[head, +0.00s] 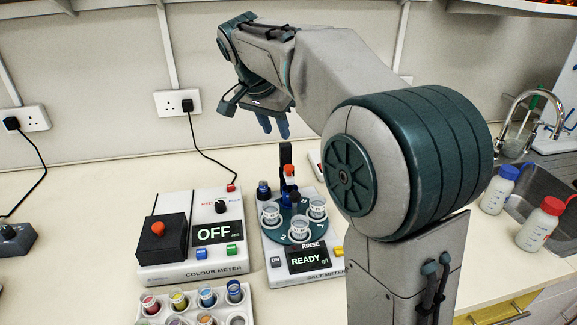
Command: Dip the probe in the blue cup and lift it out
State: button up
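The salt meter (303,262) stands at the middle of the bench, its display reading READY under the word RINSE. A dark upright post (286,155) with an orange-red knob (289,170) stands at its back; this seems to be the probe's holder, and the probe tip cannot be made out. Clear labelled cups (299,228) sit on its dark round turntable; none is plainly blue. A rack (250,318) at the front holds several small cups, including a blue one (208,297). My gripper (273,124) hangs above and behind the salt meter, blue fingers down; its opening is unclear.
The colour meter (190,237), reading OFF, stands left of the salt meter. My arm covers the bench to the right. Blue-capped (499,189) and red-capped (541,224) bottles stand near the sink at right. Power cords run down the back wall.

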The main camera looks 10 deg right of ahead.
send_near(289, 166)
jog(key=x, duration=0.8)
